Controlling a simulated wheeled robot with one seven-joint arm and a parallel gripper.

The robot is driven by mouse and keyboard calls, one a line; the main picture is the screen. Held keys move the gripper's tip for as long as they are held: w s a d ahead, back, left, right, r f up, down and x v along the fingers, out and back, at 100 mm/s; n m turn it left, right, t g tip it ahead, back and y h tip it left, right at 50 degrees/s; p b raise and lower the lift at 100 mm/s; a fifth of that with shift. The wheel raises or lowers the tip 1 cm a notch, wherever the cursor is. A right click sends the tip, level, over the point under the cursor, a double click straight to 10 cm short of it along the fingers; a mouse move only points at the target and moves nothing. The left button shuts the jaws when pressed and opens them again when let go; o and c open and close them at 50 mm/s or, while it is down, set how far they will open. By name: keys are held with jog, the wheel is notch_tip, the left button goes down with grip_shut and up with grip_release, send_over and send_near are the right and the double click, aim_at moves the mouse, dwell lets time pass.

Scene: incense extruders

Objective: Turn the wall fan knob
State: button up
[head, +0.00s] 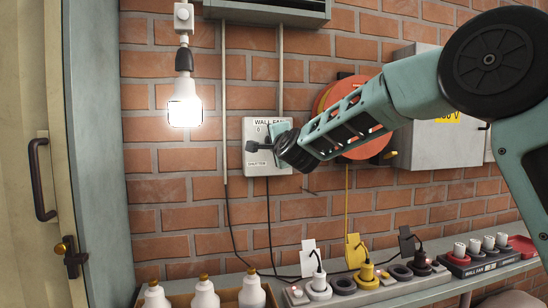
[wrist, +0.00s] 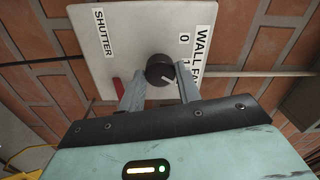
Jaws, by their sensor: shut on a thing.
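The wall fan panel (head: 254,127) is a pale plate on the brick wall, marked WALL FAN and SHUTTER. In the wrist view, the panel (wrist: 112,45) shows the black round fan knob (wrist: 158,66) near the 0 and 1 marks, with a short white pointer line on it. My gripper (wrist: 161,88) has one finger on each side of the knob and is shut on it. In the head view, my gripper (head: 272,142) reaches the panel from the right and covers much of it, so the knob is hard to make out there.
A small red part (wrist: 117,86) is beside the left finger. A lit bulb (head: 184,105) hangs left of the panel. An orange reel (head: 352,100) and a grey box (head: 425,145) are behind my arm. Plugged power strips (head: 340,287) and white bottles (head: 205,294) stand below.

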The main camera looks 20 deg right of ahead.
jog(key=shift+f+m+b, duration=0.1)
jog(key=shift+m+b, duration=1)
jog(key=shift+m, duration=0.1)
jog(key=o, duration=1)
jog(key=shift+c, duration=0.2)
jog(key=shift+s, duration=0.1)
jog(key=s+b, duration=0.3)
jog(key=s, duration=1.4)
jog(key=shift+s+f, duration=0.15)
